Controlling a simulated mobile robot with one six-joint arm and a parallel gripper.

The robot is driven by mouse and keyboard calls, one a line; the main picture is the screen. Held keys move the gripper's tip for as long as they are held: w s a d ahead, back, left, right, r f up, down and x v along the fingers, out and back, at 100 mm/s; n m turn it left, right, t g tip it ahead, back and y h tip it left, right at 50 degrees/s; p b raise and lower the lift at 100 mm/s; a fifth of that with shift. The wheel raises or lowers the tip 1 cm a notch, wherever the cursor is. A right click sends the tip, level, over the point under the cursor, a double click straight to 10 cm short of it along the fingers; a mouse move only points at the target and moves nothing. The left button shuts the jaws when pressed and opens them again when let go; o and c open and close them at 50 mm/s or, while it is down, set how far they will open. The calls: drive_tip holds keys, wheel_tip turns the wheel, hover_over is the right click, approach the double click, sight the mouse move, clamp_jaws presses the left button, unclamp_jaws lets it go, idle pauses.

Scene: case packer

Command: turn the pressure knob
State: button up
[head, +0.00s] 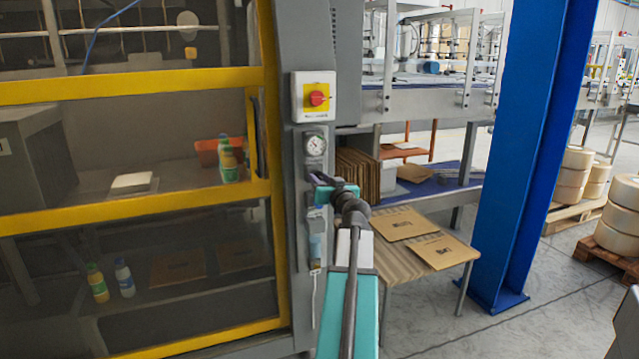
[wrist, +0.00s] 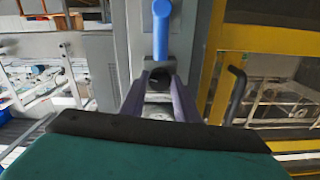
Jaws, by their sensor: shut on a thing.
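The pressure knob (wrist: 160,74) is a dark round piece on the grey machine column, between the two fingertips in the wrist view. My gripper (wrist: 161,82) is shut on it, with one purple-grey finger on each side. In the head view my gripper (head: 317,181) reaches the column just below the round white pressure gauge (head: 314,145). There the gripper and wrist hide the knob. The knob's turned angle cannot be read, and the gauge's needle is too small to read surely.
A blue part (wrist: 162,25) is close to the knob. Yellow-framed guarding (head: 130,86) stands left, a table with cardboard (head: 405,225) right, and a blue pillar (head: 527,150) beyond it.

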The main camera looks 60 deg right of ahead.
drive_tip(key=m+b, duration=0.1)
drive_tip(key=m, duration=0.2)
drive_tip(key=shift+w+r, duration=0.1)
drive_tip(key=shift+w, duration=0.05)
drive_tip(key=shift+r+m, duration=0.1)
drive_tip(key=shift+m, duration=2)
drive_tip(key=o, duration=1)
drive_tip(key=shift+w, duration=0.1)
drive_tip(key=shift+o, duration=0.2)
